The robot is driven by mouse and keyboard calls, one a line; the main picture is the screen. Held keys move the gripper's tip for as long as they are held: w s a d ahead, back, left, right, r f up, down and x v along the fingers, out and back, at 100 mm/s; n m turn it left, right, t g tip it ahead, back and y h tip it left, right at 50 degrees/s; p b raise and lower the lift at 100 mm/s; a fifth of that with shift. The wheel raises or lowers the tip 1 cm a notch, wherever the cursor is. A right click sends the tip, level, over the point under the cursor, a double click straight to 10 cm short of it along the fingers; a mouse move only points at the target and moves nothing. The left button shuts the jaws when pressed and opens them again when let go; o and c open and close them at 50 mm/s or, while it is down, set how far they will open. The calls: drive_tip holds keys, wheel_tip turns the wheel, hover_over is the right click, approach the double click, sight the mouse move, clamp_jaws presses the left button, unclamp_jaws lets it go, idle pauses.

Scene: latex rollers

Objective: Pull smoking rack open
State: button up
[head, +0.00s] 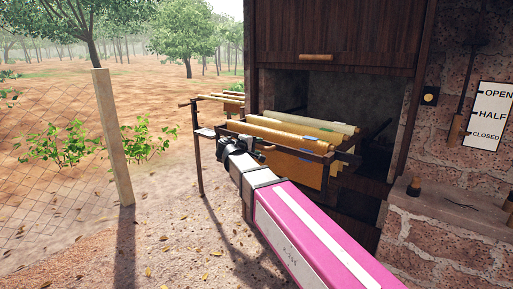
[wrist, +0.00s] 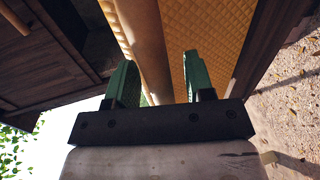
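The smoking rack (head: 318,157) is a dark wooden frame with yellow-tan latex sheets (head: 285,133) hung over it. It juts out of the smokehouse opening. My gripper (head: 255,149) is at the rack's near front end in the head view; its fingertips are hard to make out there. In the wrist view its two green fingers (wrist: 158,80) stand apart. A pale rod (wrist: 146,45) of the rack shows between or beyond them, with a textured yellow sheet (wrist: 215,35) beside it. I cannot tell whether the fingers touch the rod.
A raised wooden door (head: 345,30) hangs above the opening. A sign (head: 490,115) reading open, half and closed is on the brick wall. A brick ledge (head: 440,207) is at right. Ground at left is free up to a fence post (head: 113,135).

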drive_tip(key=v, duration=1)
drive_tip(key=shift+s+a, duration=0.2)
drive_tip(key=shift+s, duration=0.15)
